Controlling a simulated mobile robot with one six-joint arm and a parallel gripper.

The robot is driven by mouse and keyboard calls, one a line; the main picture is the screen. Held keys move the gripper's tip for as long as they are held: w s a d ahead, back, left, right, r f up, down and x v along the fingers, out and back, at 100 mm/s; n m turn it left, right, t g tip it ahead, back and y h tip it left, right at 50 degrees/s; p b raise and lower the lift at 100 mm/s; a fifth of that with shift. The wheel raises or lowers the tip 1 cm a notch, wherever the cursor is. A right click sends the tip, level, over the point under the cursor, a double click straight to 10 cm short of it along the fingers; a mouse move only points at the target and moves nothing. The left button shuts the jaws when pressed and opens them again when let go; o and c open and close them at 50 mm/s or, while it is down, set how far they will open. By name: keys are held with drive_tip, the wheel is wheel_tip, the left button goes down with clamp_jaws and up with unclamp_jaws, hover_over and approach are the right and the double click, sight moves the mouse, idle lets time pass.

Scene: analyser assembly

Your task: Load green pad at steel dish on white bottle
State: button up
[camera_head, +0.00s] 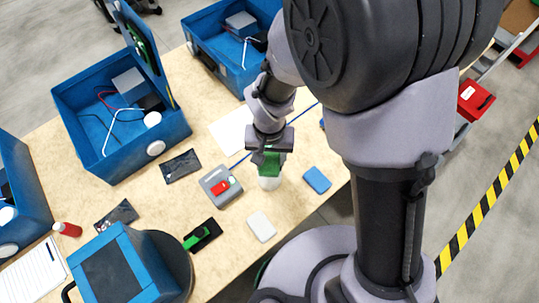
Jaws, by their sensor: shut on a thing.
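My gripper (268,152) points down over the table and is shut on the green pad (271,165), a green block shape. The white bottle (268,183) shows directly below the pad, partly covered by it. I cannot tell whether the pad touches the bottle or hangs just above it. I cannot make out a steel dish for certain.
Left of the bottle is a grey case (212,180) with a red piece (220,188). A white block (261,226), a blue block (317,180) and a black tray with a green piece (197,240) lie around. Open blue boxes (85,150) stand on the wooden table (150,210).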

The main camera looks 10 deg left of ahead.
sight(270, 160)
drive_tip(key=shift+f+b, duration=1.05)
idle(1.6)
drive_tip(key=shift+r, duration=0.1)
wheel_tip(270, 160, up, 7)
drive_tip(key=p, duration=0.5)
idle(0.5)
